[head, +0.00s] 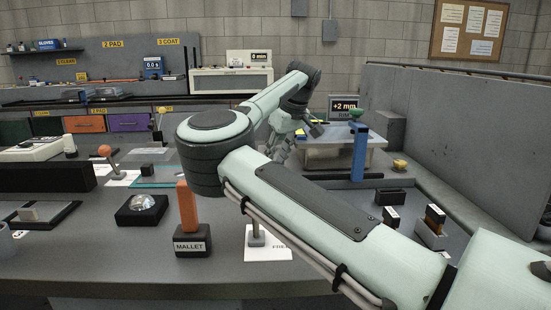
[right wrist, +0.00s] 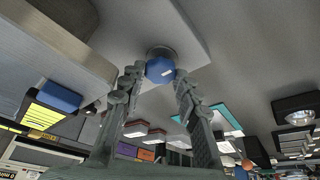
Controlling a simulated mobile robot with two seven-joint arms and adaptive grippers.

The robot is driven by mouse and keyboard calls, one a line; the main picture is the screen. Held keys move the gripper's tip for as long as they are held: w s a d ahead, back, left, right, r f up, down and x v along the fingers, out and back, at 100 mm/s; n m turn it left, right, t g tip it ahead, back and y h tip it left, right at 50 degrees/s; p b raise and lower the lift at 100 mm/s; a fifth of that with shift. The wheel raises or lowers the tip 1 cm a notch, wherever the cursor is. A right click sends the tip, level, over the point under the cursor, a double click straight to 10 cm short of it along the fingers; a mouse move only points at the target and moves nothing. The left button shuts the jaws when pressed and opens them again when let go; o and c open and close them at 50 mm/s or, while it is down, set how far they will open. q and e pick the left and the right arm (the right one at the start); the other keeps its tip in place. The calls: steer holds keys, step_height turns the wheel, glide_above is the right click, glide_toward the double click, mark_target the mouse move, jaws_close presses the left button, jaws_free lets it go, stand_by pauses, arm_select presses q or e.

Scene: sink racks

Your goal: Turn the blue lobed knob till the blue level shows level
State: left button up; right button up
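The blue lobed knob (right wrist: 160,70) shows in the right wrist view, at the end of a round grey mount, with a pale mark on its face. My right gripper (right wrist: 159,75) has its two fingers on either side of the knob. Its tips are very close to it, and contact is unclear. In the head view the right gripper (head: 284,143) is small and partly behind my arm, and the knob is not seen. A display (head: 345,107) reads "+2 mm". Which thing is the blue level cannot be told. My left gripper is not in view.
A blue upright post (head: 359,152) stands in front of a pale platform (head: 325,158). A grey partition (head: 460,125) bounds the right.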

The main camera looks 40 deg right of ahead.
steer(key=c, duration=0.5)
steer(key=shift+n, duration=0.3)
steer(key=n+y, duration=0.1)
steer(key=n, duration=0.1)
steer(key=shift+d+n, duration=0.15)
steer(key=shift+n, duration=0.15)
steer(key=n+g+y, duration=0.1)
steer(key=n, duration=0.2)
steer(key=shift+d+n, duration=0.1)
steer(key=shift+n, duration=0.2)
steer(key=n+g+y, duration=0.1)
steer(key=n, duration=0.3)
steer(key=shift+w, duration=0.15)
steer(key=shift+n+g+y, duration=0.3)
steer(key=shift+n+g, duration=0.4)
steer(key=shift+n, duration=0.5)
steer(key=shift+f, duration=0.1)
